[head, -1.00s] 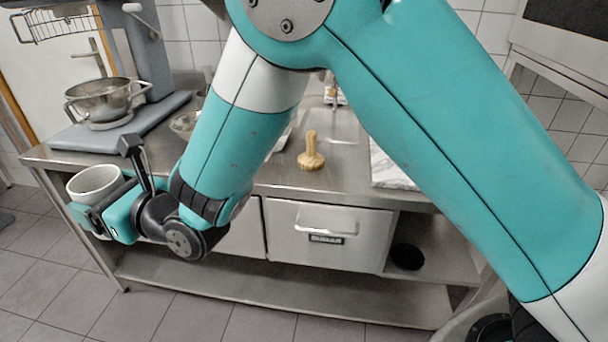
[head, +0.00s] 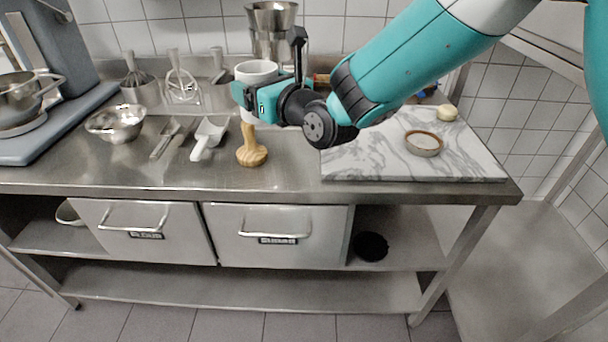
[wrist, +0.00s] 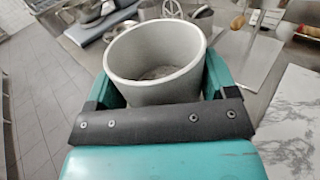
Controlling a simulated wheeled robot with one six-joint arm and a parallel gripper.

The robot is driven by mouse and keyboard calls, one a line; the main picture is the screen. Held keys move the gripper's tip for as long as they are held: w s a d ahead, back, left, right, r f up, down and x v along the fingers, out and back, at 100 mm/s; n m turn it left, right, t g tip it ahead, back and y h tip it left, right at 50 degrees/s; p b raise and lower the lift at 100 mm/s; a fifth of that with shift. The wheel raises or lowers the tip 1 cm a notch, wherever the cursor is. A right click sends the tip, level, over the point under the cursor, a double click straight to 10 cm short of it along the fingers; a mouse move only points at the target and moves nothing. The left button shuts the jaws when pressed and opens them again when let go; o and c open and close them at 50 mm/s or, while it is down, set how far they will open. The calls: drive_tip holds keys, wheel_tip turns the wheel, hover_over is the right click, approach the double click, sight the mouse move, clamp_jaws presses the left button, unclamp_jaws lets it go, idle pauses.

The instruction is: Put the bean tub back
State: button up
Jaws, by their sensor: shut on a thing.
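A white round tub (head: 256,72), open at the top, is held upright in my gripper (head: 252,97), above the steel worktop near the wooden tamper. In the wrist view the tub (wrist: 150,92) sits between the two teal fingers of my gripper (wrist: 160,75), which are shut on its sides. Its inside looks grey, with something pale at the bottom that I cannot identify.
The steel worktop (head: 290,172) holds the wooden tamper (head: 251,150), a white scoop (head: 208,138), a steel bowl (head: 117,122) and a marble slab (head: 365,160) with a small round dish (head: 423,144). Steel containers stand behind. Drawers (head: 275,232) and a black round thing (head: 370,246) are below.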

drive_tip(key=w+d+r+h, duration=0.1)
drive_tip(key=w+d+r, duration=0.1)
drive_tip(key=w+d, duration=0.25)
drive_tip(key=shift+m+t, duration=0.4)
drive_tip(key=shift+s+d+f+b, duration=0.15)
drive_tip(key=shift+f+b, duration=0.45)
drive_tip(key=shift+f, duration=2.65)
drive_tip(key=shift+w+d+f+b, duration=0.15)
drive_tip(key=shift+f+b, duration=0.5)
drive_tip(key=shift+f, duration=2.55)
drive_tip(key=shift+s+d+f+b, duration=0.1)
drive_tip(key=shift+d+f+b, duration=0.35)
drive_tip(key=shift+f, duration=2.8)
drive_tip(key=shift+a, duration=0.2)
